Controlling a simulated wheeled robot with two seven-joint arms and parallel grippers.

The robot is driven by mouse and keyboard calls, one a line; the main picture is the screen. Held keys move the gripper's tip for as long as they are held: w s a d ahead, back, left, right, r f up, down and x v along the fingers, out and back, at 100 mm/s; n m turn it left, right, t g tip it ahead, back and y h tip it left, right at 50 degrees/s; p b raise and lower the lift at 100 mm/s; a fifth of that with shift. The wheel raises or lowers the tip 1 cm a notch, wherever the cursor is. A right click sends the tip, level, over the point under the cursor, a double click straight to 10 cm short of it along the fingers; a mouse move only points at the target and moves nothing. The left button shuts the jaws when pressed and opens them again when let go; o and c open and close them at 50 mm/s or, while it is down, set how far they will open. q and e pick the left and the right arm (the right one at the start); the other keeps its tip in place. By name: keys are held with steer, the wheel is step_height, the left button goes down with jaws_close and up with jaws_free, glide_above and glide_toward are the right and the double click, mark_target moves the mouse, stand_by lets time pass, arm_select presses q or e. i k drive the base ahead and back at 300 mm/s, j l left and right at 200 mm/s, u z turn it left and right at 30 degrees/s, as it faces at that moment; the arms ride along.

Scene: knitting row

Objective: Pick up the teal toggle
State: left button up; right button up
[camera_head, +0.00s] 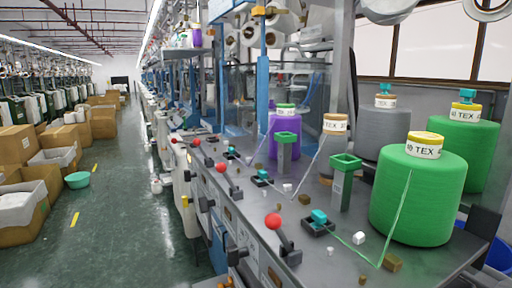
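Several small teal toggles sit in dark square bases along the grey machine ledge. The nearest teal toggle (320,216) stands on its dark base (318,229), just right of a lever with a red ball knob (273,221). A second teal toggle (262,174) and a third (231,149) sit further back along the ledge. The pictures do not show which one the task means. Neither of my grippers is in view.
A big green yarn cone (418,195) stands right of the nearest toggle, with a green-topped grey post (342,180) behind it. A pale thread (360,255) runs from the toggle area towards the cone. Small white and brown cubes lie about. An open aisle (125,210) is on the left.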

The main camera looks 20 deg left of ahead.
mark_target(231, 150)
steer(key=i+j+z, duration=0.15)
steer(key=j+z, duration=0.2)
steer(key=j, duration=0.15)
steer(key=i+j+z, duration=0.1)
steer(key=j+z, duration=0.2)
steer(key=j, duration=0.2)
steer(key=j+z, duration=0.35)
steer(key=j, duration=0.15)
steer(key=j+z, duration=0.3)
steer(key=j, duration=0.3)
steer(key=j+z, duration=0.35)
steer(key=j, duration=0.15)
steer(key=k+j+z, duration=0.3)
steer(key=j, duration=0.2)
steer(key=k+j+z, duration=0.1)
steer(key=j+z, duration=0.25)
steer(key=j, duration=0.15)
steer(key=k+j+z, duration=0.35)
steer(key=i+j, duration=0.1)
